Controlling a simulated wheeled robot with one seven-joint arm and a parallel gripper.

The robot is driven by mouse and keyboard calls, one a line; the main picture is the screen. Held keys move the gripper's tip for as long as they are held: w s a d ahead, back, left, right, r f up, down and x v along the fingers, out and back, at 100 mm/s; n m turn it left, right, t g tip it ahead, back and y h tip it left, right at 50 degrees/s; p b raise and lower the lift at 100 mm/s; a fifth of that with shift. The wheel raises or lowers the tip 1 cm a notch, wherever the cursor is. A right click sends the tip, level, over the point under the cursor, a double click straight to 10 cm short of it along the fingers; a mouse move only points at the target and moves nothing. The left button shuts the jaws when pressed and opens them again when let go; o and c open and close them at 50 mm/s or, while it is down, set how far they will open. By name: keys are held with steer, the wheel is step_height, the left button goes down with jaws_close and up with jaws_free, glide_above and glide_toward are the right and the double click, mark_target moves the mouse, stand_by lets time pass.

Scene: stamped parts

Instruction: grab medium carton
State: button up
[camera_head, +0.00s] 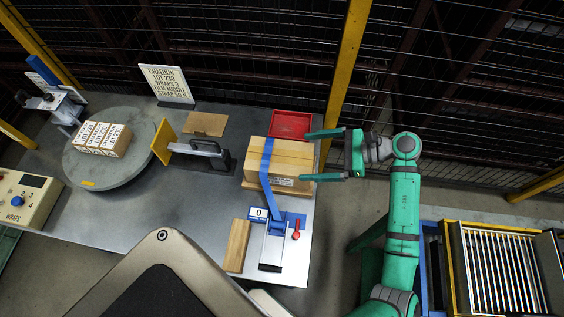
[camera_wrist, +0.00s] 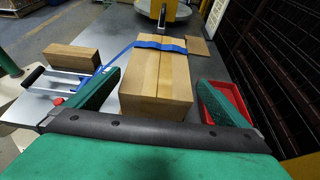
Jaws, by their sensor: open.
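A tan carton (camera_head: 279,158) with a blue strap lies at the right end of the grey table; I take it for the medium carton. It also shows in the wrist view (camera_wrist: 158,90). My gripper (camera_head: 304,156) is open at the carton's right side, its two fingers spread toward the far and near sides. In the wrist view my gripper (camera_wrist: 160,77) has the carton between its fingers, with a gap visible on each side. Whether a finger touches the carton I cannot tell.
A red tray (camera_head: 290,125) lies close behind the carton. A blue strapping tool (camera_head: 276,238) with a red knob and a wooden block (camera_head: 238,245) lie in front. Small labelled cartons (camera_head: 103,138) sit on a round turntable (camera_head: 137,169) at left. A roller conveyor (camera_head: 500,265) stands at right.

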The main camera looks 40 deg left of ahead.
mark_target(287, 157)
steer(key=x, duration=1)
steer(key=shift+s+a+r, duration=0.2)
steer(key=shift+r, duration=0.05)
steer(key=c, duration=1.4)
steer(key=shift+r, duration=0.1)
steer(key=c, duration=0.4)
steer(key=shift+o, duration=0.2)
